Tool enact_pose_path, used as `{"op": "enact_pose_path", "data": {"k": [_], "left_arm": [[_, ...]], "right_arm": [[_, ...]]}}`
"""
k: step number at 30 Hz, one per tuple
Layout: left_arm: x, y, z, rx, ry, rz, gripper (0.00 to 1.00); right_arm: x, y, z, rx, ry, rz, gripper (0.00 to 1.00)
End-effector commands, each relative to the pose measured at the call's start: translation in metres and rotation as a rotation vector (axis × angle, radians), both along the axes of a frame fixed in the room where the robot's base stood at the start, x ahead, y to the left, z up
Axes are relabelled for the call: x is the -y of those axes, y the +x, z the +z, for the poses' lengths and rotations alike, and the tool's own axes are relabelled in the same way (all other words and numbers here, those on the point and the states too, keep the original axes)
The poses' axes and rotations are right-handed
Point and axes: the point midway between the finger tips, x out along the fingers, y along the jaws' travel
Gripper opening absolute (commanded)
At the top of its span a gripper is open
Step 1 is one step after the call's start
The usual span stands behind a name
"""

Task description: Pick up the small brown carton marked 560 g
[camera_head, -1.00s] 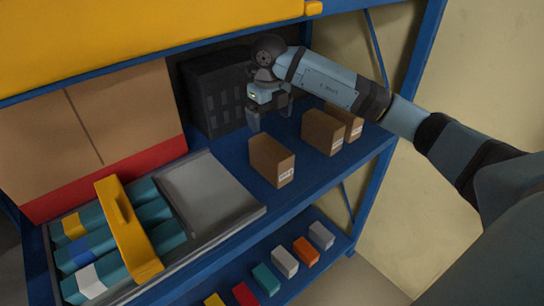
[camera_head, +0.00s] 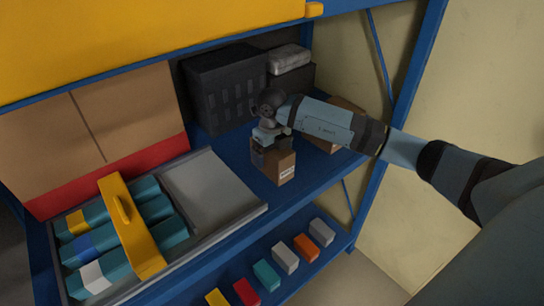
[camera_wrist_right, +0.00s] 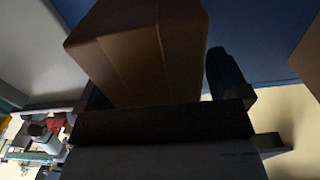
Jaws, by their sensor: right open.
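A small brown carton (camera_head: 284,168) with a white label stands on the blue shelf; the print is too small to read. My right gripper (camera_head: 271,148) is right over its top, with fingers reaching down at its upper sides. In the right wrist view the carton (camera_wrist_right: 150,45) fills the space in front of the gripper (camera_wrist_right: 160,92), a dark finger on its right. The jaws are open; I cannot tell if they touch it. Two more brown cartons (camera_head: 345,104) stand behind, mostly hidden by my right arm. My left gripper is not in view.
A dark crate (camera_head: 222,88) stands behind, beside a dark box with a grey pack (camera_head: 289,58) on top. A grey tray (camera_head: 215,185) and a yellow-handled tote (camera_head: 130,225) are to the left. Several small boxes (camera_head: 285,258) line the lower shelf.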

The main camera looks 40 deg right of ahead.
Motion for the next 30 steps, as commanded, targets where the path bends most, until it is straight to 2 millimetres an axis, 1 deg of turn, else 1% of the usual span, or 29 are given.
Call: {"op": "enact_pose_path", "data": {"k": [4, 5, 6, 8, 9, 11, 12, 14, 15, 20, 23, 26, 30], "left_arm": [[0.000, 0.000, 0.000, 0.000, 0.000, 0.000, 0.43], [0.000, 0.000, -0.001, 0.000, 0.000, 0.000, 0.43], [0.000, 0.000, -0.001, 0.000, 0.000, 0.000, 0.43], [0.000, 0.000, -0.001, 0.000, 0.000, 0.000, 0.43], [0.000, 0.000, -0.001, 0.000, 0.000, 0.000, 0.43], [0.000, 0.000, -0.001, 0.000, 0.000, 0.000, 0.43], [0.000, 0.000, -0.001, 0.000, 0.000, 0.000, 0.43], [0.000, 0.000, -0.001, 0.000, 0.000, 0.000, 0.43], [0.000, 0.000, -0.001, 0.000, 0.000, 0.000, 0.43], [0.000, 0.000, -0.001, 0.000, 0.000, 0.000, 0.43], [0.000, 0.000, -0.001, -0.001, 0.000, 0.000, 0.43], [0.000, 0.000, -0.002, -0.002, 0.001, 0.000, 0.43], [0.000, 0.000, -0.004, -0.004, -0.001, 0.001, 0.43]], "right_arm": [[0.000, 0.000, 0.000, 0.001, 0.000, 0.000, 0.94], [0.000, 0.000, 0.000, 0.001, 0.000, 0.000, 0.91], [0.000, 0.000, 0.000, 0.001, 0.000, 0.000, 0.82], [0.000, 0.000, 0.000, 0.001, 0.000, 0.000, 0.68], [0.000, 0.000, 0.001, 0.001, 0.000, 0.000, 0.59], [0.000, 0.000, 0.001, 0.001, 0.000, 0.000, 0.45], [0.000, 0.000, 0.001, 0.002, 0.000, 0.000, 0.36], [0.000, 0.000, 0.001, 0.002, 0.000, 0.000, 0.22], [0.000, 0.001, 0.002, 0.003, 0.000, 0.000, 0.20], [0.000, 0.001, 0.002, 0.004, 0.000, 0.000, 0.20], [0.000, 0.001, 0.007, 0.005, 0.000, 0.000, 0.20], [0.000, 0.002, 0.019, 0.008, 0.001, 0.001, 0.20], [0.000, 0.002, 0.046, 0.008, 0.001, 0.001, 0.20]]}}
